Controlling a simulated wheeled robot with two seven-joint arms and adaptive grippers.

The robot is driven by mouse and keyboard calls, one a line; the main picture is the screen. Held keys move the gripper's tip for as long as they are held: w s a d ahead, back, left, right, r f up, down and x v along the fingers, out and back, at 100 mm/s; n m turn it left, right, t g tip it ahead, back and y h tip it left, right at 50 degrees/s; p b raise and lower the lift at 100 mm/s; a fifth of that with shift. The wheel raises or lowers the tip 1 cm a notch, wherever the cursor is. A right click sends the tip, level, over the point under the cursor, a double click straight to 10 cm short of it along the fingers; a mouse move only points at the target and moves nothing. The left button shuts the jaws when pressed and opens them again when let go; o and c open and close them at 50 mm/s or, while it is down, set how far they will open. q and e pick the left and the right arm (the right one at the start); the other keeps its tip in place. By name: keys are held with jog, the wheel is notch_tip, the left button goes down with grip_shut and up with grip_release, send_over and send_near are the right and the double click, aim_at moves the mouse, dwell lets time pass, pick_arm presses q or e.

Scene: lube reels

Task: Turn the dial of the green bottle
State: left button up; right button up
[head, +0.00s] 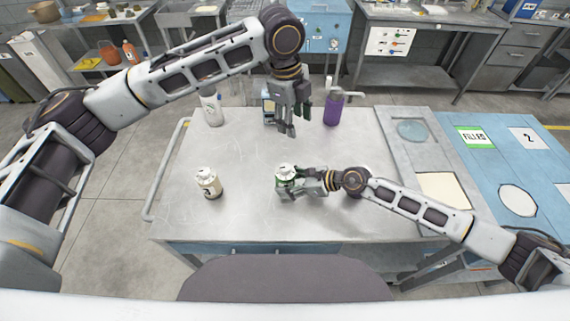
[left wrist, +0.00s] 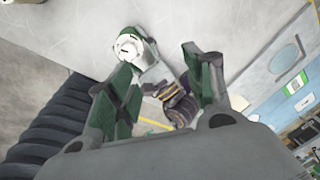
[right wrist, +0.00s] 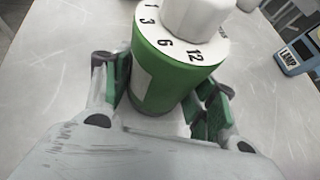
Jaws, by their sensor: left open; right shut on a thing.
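The green bottle (head: 284,182) stands upright on the metal table, with a white numbered dial (right wrist: 194,18) on top. In the right wrist view the green body (right wrist: 163,72) sits between the fingers of my right gripper (head: 312,184), which is shut on it from the right. Numbers such as 3, 6 and 12 show on the dial's white ring. My left gripper (head: 288,120) is open and empty, pointing down above the table behind the bottle. In the left wrist view the dial (left wrist: 129,46) shows beyond the open fingers (left wrist: 165,90).
A white bottle (head: 208,183) stands left of the green one. Another white bottle (head: 211,108), a blue box (head: 268,106) and a purple bottle (head: 333,107) stand at the back. A grey panel (head: 405,165) is on the right. The table's middle is mostly clear.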

aim_at(285, 167)
pick_arm(q)
jog(key=shift+m+g+y, duration=0.4)
jog(key=shift+m+y, duration=0.4)
jog(key=s+a+f, duration=0.2)
jog(key=s, duration=0.1)
jog(key=shift+s+a+f, duration=0.2)
jog(key=shift+s+f, duration=0.1)
jog(key=shift+f, duration=0.05)
jog(key=shift+f, duration=0.15)
jog(key=shift+f, duration=5.85)
jog(key=shift+c, duration=0.3)
jog(key=c, duration=1)
